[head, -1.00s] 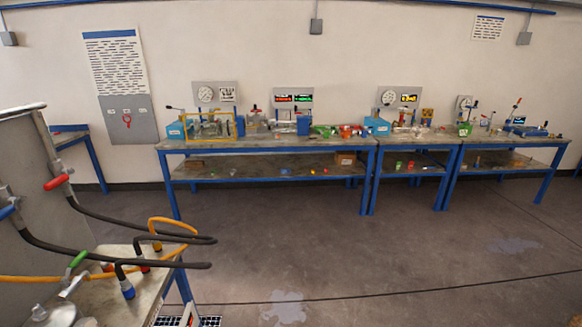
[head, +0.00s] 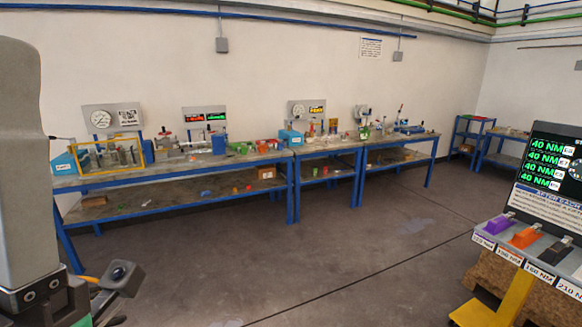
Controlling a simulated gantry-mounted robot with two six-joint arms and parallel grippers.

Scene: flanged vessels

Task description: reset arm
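Part of my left arm stands large at the left edge of the head view. A dark, blocky part of my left gripper (head: 118,279) shows low at the left, over the floor. Its fingertips are not clearly shown, so I cannot tell whether it is open or shut. A small green patch shows below it at the bottom edge. My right gripper is not in view.
Blue-framed benches (head: 185,170) with gauges and fittings line the far wall. At right, a stand with a display panel (head: 550,165) holds purple (head: 495,224), orange (head: 525,237) and dark (head: 556,251) blocks. The middle floor is open.

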